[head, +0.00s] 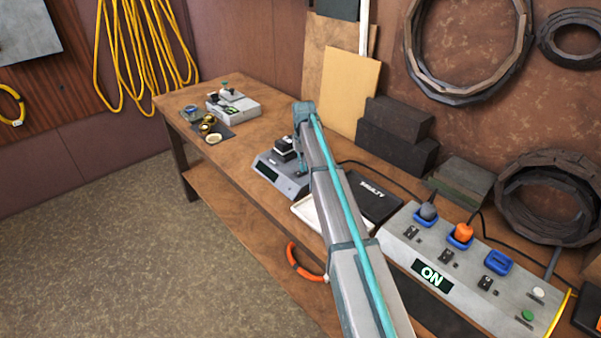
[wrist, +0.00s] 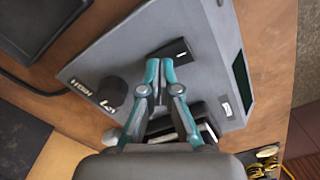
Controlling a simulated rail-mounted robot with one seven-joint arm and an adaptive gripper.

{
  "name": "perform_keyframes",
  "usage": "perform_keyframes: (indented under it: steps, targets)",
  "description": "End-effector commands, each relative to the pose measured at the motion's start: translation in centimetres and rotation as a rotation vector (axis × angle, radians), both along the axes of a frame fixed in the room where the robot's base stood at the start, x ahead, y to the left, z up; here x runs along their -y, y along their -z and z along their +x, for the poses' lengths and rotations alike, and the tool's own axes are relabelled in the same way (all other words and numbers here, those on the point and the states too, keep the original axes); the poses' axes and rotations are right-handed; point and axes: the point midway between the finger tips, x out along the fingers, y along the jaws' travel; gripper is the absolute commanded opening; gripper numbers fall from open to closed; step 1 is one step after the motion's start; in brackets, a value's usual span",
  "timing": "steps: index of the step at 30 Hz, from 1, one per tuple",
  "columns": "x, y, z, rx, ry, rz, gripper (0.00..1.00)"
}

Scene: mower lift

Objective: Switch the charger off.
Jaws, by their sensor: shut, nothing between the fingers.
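The charger (head: 285,183) is a grey box on the bench with a dark display on its front; no lit text is readable there. In the wrist view the charger (wrist: 215,75) fills much of the picture, with a black knob (wrist: 107,92) marked "HIGH" nearby, a dark switch (wrist: 173,51) and a dark green-black display (wrist: 241,82). My gripper (wrist: 159,66) is shut and empty, its teal fingertips over the charger's top right by the switch. I cannot tell whether they touch it. A black block with pale edges (wrist: 185,130) is partly hidden behind the fingers.
A large grey power box (head: 400,240) with blue sockets, plugs and a lit "ON" display (head: 432,276) stands at the right. A black case (head: 372,197) and a pale tray (head: 306,212) lie between. Another grey device (head: 233,105) and small round parts (head: 207,128) are at the bench's far end.

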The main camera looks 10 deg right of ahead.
Motion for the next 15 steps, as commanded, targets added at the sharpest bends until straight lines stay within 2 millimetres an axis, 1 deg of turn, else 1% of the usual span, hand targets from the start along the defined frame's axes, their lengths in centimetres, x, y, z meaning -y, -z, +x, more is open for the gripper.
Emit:
perform_keyframes:
  steps: [1, 15]
  targets:
    - [0.0, -0.5, 0.0, 0.0, 0.0, 0.0, 0.0]
    - [0.0, -4.0, 0.0, 0.001, 0.0, 0.0, 0.0]
